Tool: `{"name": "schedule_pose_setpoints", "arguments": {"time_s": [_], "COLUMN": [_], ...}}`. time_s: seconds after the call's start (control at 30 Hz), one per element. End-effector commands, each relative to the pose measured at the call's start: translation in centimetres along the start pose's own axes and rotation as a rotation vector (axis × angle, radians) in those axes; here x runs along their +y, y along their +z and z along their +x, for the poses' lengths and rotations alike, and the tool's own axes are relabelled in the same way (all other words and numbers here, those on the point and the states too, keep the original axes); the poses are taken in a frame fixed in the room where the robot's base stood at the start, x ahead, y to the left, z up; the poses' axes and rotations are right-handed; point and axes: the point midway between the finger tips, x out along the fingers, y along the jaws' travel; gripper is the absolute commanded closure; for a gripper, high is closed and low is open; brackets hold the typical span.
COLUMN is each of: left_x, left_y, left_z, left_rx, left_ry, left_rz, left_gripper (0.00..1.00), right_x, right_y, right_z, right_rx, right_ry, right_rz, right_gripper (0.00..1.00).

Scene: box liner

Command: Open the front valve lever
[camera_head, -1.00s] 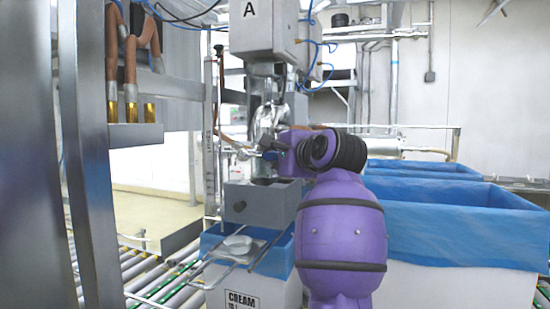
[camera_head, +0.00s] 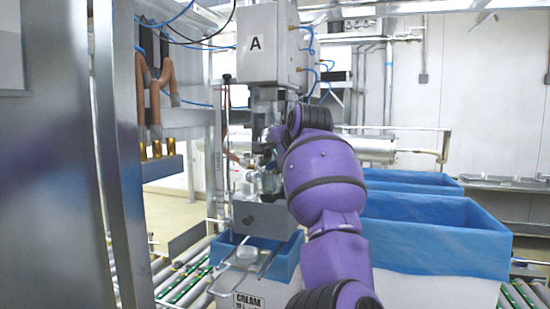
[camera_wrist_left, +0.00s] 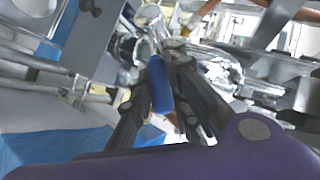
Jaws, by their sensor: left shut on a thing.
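The front valve lever has a blue handle (camera_wrist_left: 160,88), seen in the left wrist view between my fingers. My left gripper (camera_wrist_left: 167,72) is shut on this blue handle, with dark fingers on both sides of it. The shiny metal valve and pipe fittings (camera_wrist_left: 215,65) are just beyond the fingertips. In the head view my purple left arm reaches up to the filling machine (camera_head: 265,45) marked A. The wrist hides most of the valve and lever there. My right gripper is in neither view.
A grey metal block (camera_head: 262,218) is below the valve, above a blue-lined box (camera_head: 285,262) labelled CREAM. Large blue-lined boxes (camera_head: 430,245) stand at the right. A metal post (camera_head: 120,150) stands close on the left. Roller conveyors (camera_head: 185,275) run below.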

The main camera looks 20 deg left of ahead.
Motion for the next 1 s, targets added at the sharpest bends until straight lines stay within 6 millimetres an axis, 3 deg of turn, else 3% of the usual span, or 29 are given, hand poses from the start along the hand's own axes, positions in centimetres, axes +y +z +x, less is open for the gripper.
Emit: {"name": "schedule_pose_setpoints", "arguments": {"time_s": [0.03,0.37,1.0], "left_x": [-1.3,-3.6,-6.5], "left_y": [-0.1,0.7,3.1], "left_z": [-0.8,-0.7,1.2], "left_rx": [0.013,0.075,0.179], "left_ry": [0.034,0.251,0.634], "left_rz": [-0.039,-0.256,-0.631], "left_gripper": [1.00,1.00,1.00], "right_x": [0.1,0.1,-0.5], "right_y": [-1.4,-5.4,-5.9], "right_z": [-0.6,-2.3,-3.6], "right_rx": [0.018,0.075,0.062], "right_ry": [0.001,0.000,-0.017], "right_rz": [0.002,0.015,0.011], "right_gripper": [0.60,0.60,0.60]}}
